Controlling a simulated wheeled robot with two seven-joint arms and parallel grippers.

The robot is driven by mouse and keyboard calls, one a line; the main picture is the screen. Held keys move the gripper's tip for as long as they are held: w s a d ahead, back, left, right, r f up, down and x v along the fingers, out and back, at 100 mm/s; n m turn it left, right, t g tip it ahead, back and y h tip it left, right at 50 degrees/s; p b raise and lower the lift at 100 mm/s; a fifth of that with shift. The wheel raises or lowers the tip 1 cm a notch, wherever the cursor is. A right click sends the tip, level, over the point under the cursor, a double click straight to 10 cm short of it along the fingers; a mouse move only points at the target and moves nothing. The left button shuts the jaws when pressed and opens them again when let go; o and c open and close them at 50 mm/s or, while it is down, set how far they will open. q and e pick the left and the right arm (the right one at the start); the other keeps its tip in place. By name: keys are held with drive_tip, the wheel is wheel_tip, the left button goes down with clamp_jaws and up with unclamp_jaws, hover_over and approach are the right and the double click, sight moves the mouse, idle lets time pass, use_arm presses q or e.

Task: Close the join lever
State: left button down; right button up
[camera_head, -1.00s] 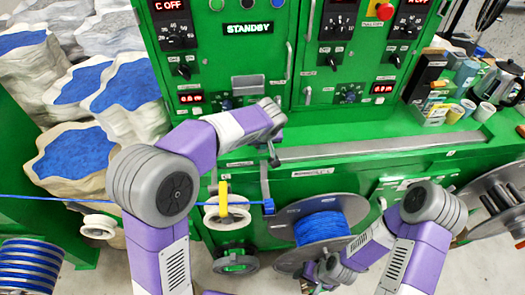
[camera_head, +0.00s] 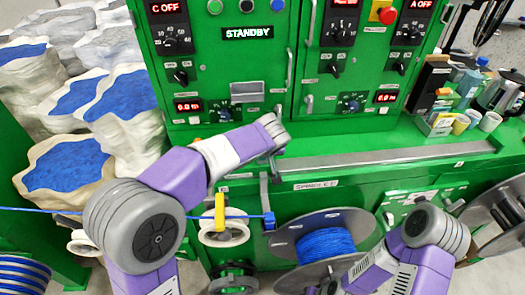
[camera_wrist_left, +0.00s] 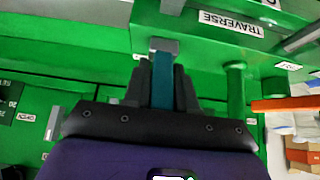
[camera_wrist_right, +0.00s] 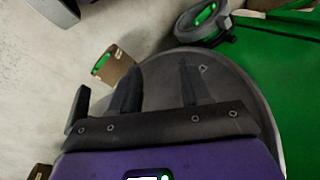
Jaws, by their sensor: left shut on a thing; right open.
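My left gripper (camera_head: 274,154) is at the front of the green machine, above the blue cable's end. In the left wrist view its fingers (camera_wrist_left: 162,88) are shut on a teal bar (camera_wrist_left: 162,75), which meets a grey block (camera_wrist_left: 165,46); I take this for the join lever. In the head view the arm mostly hides it. Below, a grey upright bar (camera_head: 264,192) leads down to a blue block (camera_head: 269,221). The blue cable (camera_head: 40,210) runs to it past a white pulley. My right gripper is open and empty in the right wrist view (camera_wrist_right: 160,85), before a spool flange.
A spool (camera_head: 325,243) wound with blue cable is right of the pulley (camera_head: 224,238), which has a yellow piece (camera_head: 220,212). Cups (camera_head: 460,124) and boxes stand on the right ledge. Sacks of blue pellets (camera_head: 68,163) fill the left.

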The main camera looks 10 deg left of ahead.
use_arm(q)
drive_tip(key=shift+s+d+f, duration=0.15)
drive_tip(key=shift+s+f, duration=0.15)
drive_tip(key=shift+f, duration=0.15)
idle(0.4)
drive_tip(key=c, duration=1.2)
unclamp_jaws()
drive_tip(key=shift+o, duration=1)
drive_tip(key=shift+s+r, duration=0.1)
drive_tip(key=shift+r, duration=0.1)
drive_tip(key=shift+r, duration=0.1)
drive_tip(key=shift+r, duration=0.2)
drive_tip(key=p+v, duration=0.1)
drive_tip(key=v, duration=0.6)
